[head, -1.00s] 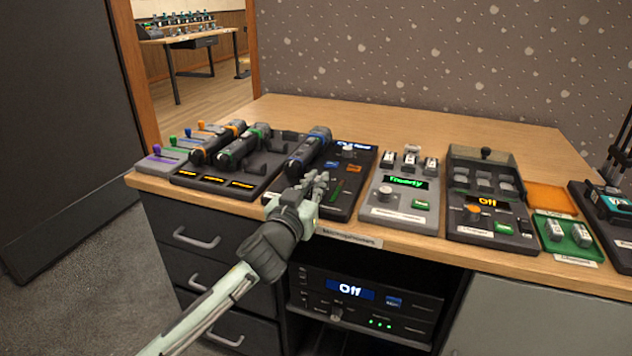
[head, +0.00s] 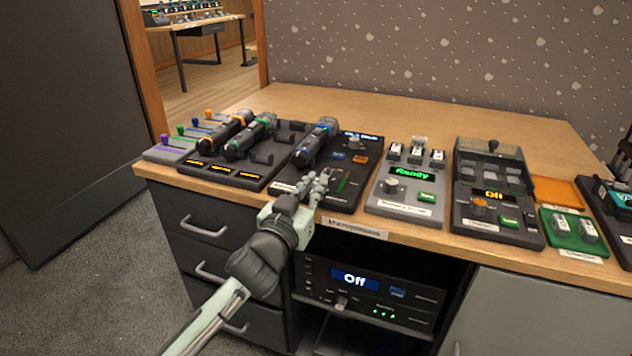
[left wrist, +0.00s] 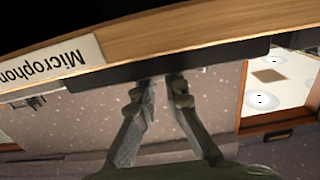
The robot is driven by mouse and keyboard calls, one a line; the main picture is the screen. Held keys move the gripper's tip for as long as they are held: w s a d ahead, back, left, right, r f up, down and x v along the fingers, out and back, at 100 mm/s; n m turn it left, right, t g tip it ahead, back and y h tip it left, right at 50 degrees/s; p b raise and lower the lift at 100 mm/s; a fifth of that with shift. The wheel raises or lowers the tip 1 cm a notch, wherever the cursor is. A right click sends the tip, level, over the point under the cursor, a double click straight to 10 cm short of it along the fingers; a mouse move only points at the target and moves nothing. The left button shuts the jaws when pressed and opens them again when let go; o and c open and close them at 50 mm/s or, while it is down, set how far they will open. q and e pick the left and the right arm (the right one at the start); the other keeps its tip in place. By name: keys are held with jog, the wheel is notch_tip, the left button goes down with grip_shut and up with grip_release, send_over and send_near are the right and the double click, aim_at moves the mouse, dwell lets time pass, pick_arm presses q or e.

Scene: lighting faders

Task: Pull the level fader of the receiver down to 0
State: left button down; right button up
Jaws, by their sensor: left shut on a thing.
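The receiver panel (head: 352,176) is a dark slab near the middle of the counter, with a blue display (head: 358,136), small blue and orange buttons and a green level bar (head: 343,183). My left gripper (head: 322,182) is shut at the panel's front left part, beside the green bar. The fader knob is hidden by the fingers, which appear closed on it. In the left wrist view, the gripper (left wrist: 158,82) points at a dark panel edge (left wrist: 105,76); no knob shows clearly there. My right gripper is not in view.
A microphone (head: 314,143) lies at the panel's left, and a charging dock (head: 240,172) with more microphones stands beyond it. A grey "Ready" unit (head: 408,196) stands close on the right.

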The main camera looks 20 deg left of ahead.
pick_arm(q)
jog(key=c, duration=1.6)
grip_release()
jog(key=shift+s, duration=0.15)
jog(key=s, duration=1.2)
jog(key=shift+a, duration=0.2)
jog(key=shift+f, duration=0.1)
jog(key=s+a+f+g+y, duration=0.1)
jog(key=s+a+f+g, duration=0.15)
jog(key=f, duration=0.45)
jog(key=s+a+f+g+y, duration=0.1)
jog(key=f+g, duration=0.2)
jog(key=f, duration=0.4)
jog(key=s+a+f+g+y, duration=0.1)
jog(key=a+f+g, duration=0.1)
jog(key=f, duration=0.5)
jog(key=s+f+g, duration=0.2)
jog(key=s+f, duration=0.2)
jog(key=s+f+g, duration=0.3)
jog(key=s+f, duration=0.2)
jog(key=s+a+f+m+g+h, duration=0.1)
jog(key=s+f+g, duration=0.1)
jog(key=s+f, duration=0.2)
jog(key=shift+s+f+g, duration=0.25)
jog(key=shift+s+f, duration=0.1)
jog(key=shift+f, duration=0.3)
